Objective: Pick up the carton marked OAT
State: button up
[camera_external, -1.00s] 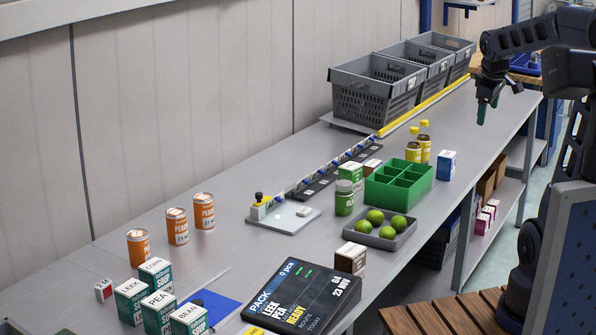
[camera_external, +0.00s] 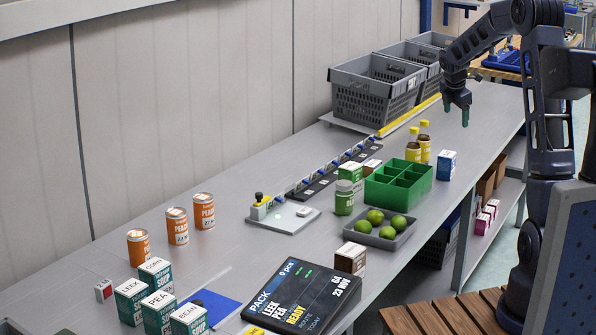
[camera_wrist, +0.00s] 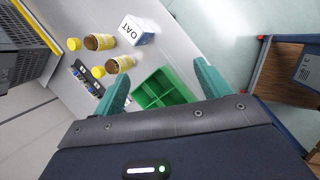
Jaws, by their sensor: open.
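The carton marked OAT (camera_wrist: 136,32) is white and blue and shows near the top of the wrist view, its lettering readable there. In the external view it is the blue and white carton (camera_external: 446,164) standing on the bench beside the green divided tray. My gripper (camera_external: 457,115) is open and empty, above the bench and farther back than the carton. In the wrist view the two teal fingers of my gripper (camera_wrist: 161,82) are spread, with the green divided tray (camera_wrist: 163,88) seen beyond them. Nothing hides the carton.
Two yellow-capped bottles (camera_external: 424,145) stand close to the carton. The green divided tray (camera_external: 380,190) is in front of it, with a tray of limes (camera_external: 407,236) nearer. Grey crates (camera_external: 360,105) line the back. The bench's right edge is near the carton.

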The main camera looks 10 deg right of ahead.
aim_at(447, 163)
jog(key=shift+w+d+f+n, duration=1.1)
jog(key=shift+w+f, duration=1.6)
jog(key=shift+f, duration=1.35)
jog(key=shift+w+d+f+n, duration=1.15)
jog(key=shift+w+f, duration=1.5)
jog(key=shift+f, duration=1.35)
jog(key=shift+w+d+f+n, duration=1.1)
jog(key=shift+w+f, duration=1.6)
jog(key=shift+f, duration=1.35)
jog(key=shift+a, duration=0.15)
jog(key=shift+c, duration=0.2)
jog(key=shift+r, duration=0.1)
jog(key=c, duration=1.2)
